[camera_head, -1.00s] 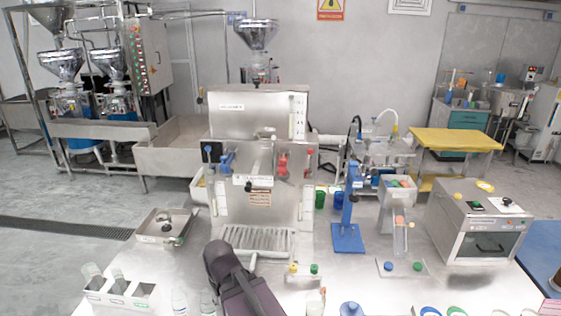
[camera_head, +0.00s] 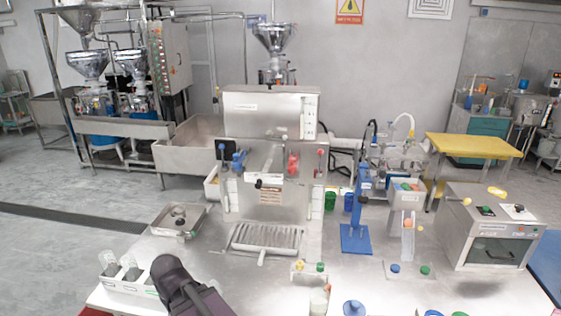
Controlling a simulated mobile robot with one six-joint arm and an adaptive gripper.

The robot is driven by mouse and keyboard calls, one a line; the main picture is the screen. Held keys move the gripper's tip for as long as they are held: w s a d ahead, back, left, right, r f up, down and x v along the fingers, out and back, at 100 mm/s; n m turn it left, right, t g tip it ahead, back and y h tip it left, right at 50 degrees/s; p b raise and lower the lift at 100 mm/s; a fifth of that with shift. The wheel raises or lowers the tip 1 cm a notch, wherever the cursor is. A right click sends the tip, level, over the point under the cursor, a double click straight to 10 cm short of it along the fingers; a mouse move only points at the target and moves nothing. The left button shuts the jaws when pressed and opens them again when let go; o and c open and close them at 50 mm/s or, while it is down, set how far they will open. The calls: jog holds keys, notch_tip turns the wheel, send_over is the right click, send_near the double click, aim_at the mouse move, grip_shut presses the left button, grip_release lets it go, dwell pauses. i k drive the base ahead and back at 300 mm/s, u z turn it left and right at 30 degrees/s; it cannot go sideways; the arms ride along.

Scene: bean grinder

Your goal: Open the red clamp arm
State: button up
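The steel machine (camera_head: 270,115) stands in the middle of the steel table. A red clamp (camera_head: 292,163) is on the right of its front, with a small red knob (camera_head: 320,153) just right of it. A matching blue clamp (camera_head: 239,160) is on the left of the front. The clamp is small here, so I cannot tell its exact position. My dark arm (camera_head: 185,290) shows at the bottom, left of centre, low in front of the machine and well apart from the red clamp. My gripper's fingers are not visible.
A drip grate (camera_head: 266,238) lies below the machine's front. A blue stand (camera_head: 356,238) and an oven-like box (camera_head: 490,232) are to the right. A white holder with cups (camera_head: 128,283) is beside my arm. A steel tray (camera_head: 178,221) sits at left.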

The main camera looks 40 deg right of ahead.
aim_at(293, 160)
jog(key=u, duration=0.25)
jog(key=k, duration=1.05)
jog(key=z, duration=0.7)
jog(key=i, duration=1)
jog(key=z, duration=0.1)
